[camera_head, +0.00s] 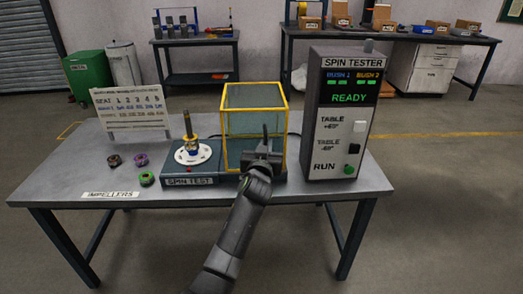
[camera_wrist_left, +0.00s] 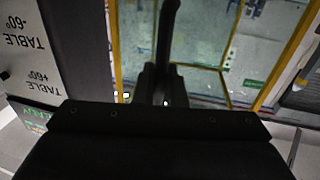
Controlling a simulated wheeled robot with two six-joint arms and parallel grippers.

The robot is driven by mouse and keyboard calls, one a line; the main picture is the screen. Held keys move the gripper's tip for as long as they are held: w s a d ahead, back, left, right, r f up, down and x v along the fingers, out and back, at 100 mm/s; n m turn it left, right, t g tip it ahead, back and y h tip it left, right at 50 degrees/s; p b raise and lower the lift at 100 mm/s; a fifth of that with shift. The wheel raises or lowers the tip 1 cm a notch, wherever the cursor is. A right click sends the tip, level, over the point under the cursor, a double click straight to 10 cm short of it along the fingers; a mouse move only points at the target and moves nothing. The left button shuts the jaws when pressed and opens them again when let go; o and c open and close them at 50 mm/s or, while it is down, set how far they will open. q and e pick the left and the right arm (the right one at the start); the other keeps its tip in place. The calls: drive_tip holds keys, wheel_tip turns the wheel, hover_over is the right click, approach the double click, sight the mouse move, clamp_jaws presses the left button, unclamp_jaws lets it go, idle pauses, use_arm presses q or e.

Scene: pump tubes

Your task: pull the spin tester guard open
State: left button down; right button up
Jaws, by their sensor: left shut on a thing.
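The spin tester guard (camera_head: 224,130) is a clear box with a yellow frame. It stands on the right part of the dark spin test base (camera_head: 205,175), beside the white round table (camera_head: 193,153) and its upright spindle, which are uncovered. My left gripper (camera_head: 263,155) is at the guard's front face, shut on the dark upright guard handle (camera_head: 265,133). In the left wrist view the handle (camera_wrist_left: 168,35) rises from between the fingers (camera_wrist_left: 160,88), with the guard's yellow frame (camera_wrist_left: 113,45) behind it. My right gripper is in neither view.
The spin tester cabinet (camera_head: 342,110), its screen reading READY, stands close right of the guard. Several small impellers (camera_head: 141,160) lie at the left. A seat chart (camera_head: 131,108) stands behind them. The bench's front left (camera_head: 70,185) has bare room.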

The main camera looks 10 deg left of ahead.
use_arm(q)
drive_tip(key=shift+d, duration=0.2)
idle(0.3)
drive_tip(key=c, duration=1.6)
unclamp_jaws()
drive_tip(key=shift+c, duration=0.2)
drive_tip(key=shift+a, duration=0.1)
